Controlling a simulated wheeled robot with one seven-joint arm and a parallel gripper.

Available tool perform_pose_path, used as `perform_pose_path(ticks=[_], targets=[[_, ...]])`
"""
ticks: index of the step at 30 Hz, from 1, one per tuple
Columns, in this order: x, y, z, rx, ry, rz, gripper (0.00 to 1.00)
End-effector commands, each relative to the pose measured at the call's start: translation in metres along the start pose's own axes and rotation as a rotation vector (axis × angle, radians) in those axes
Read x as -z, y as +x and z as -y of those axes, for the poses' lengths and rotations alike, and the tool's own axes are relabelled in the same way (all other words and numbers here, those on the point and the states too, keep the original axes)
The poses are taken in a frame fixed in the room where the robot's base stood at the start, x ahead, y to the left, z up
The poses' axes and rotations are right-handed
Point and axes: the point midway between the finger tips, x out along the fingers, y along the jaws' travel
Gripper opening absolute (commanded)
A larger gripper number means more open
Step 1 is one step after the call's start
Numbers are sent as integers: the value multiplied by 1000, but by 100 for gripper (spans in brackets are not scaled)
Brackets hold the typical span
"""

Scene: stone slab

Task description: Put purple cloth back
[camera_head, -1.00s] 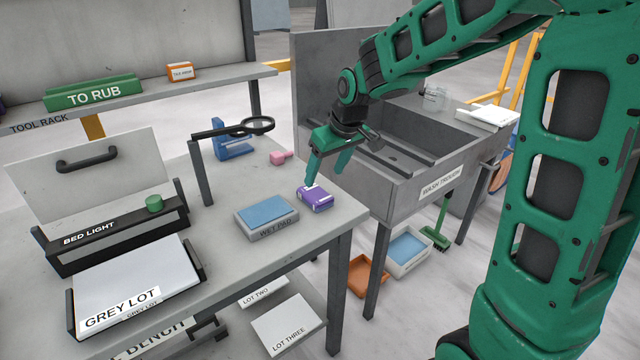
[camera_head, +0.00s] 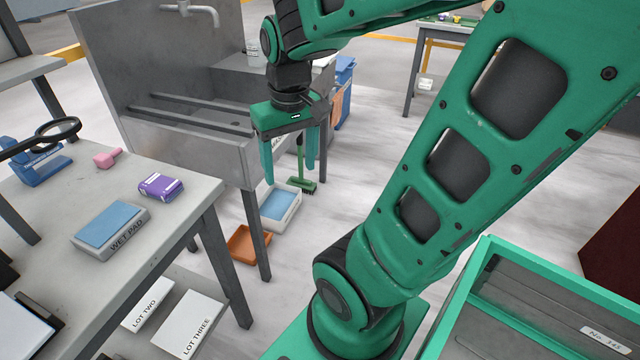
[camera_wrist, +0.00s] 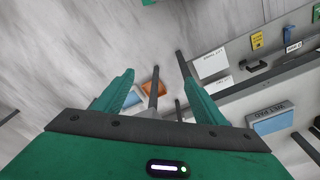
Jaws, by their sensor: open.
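The purple cloth (camera_head: 161,187) is a small folded block with a white label. It lies on the grey bench top near its right corner, behind and right of the wet pad (camera_head: 110,230), a blue pad in a grey tray. My gripper (camera_head: 291,172) is open and empty, pointing down to the right of the bench, in front of the wash trough (camera_head: 190,142). It is well apart from the cloth. In the wrist view, both fingers of my gripper (camera_wrist: 160,88) are spread with floor between them. I do not make out the cloth there.
A pink item (camera_head: 107,159) and a magnifier on a stand (camera_head: 57,128) are at the bench's left. Under the trough are an orange tray (camera_head: 248,243), a white bin with blue contents (camera_head: 281,207) and a green brush (camera_head: 303,186). A green-rimmed cart (camera_head: 480,262) stands at right.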

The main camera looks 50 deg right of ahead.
Motion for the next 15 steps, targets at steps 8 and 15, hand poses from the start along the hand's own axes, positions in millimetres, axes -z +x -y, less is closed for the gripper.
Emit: perform_pose_path(ticks=[8, 15], targets=[[-80, 8, -36, -1, 208, 99, 65], [-84, 8, -37, -1, 219, 105, 65]])
